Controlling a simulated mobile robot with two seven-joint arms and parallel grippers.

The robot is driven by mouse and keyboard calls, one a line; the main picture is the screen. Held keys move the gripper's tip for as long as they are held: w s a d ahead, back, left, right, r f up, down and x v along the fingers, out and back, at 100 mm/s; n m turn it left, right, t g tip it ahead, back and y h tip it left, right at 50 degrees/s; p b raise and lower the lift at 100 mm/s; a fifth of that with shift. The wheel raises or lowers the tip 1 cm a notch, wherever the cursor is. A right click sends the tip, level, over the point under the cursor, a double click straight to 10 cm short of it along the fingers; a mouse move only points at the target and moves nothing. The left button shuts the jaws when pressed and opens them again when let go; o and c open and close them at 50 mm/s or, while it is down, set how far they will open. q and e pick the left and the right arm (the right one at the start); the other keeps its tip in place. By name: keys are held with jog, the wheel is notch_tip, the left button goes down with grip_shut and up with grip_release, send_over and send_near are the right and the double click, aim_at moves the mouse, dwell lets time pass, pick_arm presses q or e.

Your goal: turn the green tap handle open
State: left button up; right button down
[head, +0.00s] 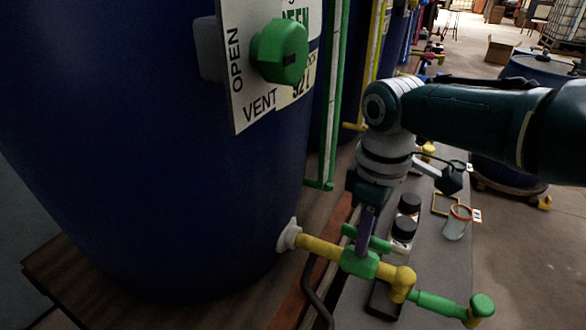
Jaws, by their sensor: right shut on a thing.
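The green tap handle (381,244) is a short bar above a green valve body (359,263) on a yellow pipe (321,248), low on the big dark blue vat. In the picture the bar slants down to the right, roughly in line with the pipe. My right gripper (368,236) reaches down from above and is shut on the middle of the handle, with green showing on both sides of its fingers. The fingers hide the handle's middle. My left gripper is out of view.
A grey bench (436,262) holds dark-lidded jars (403,230) and a glass beaker (457,222) close to the right gripper. The pipe continues to a green end piece (437,303). A green vent knob (280,52) sits on the vat (150,140). Open floor lies at right.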

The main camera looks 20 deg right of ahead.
jog(key=shift+n, duration=0.7)
jog(key=c, duration=0.8)
grip_release()
jog(key=shift+c, duration=0.2)
notch_tip(320, 180, up, 9)
jog(key=p, duration=0.4)
jog(key=shift+p, duration=0.4)
jog(key=shift+r, duration=0.45)
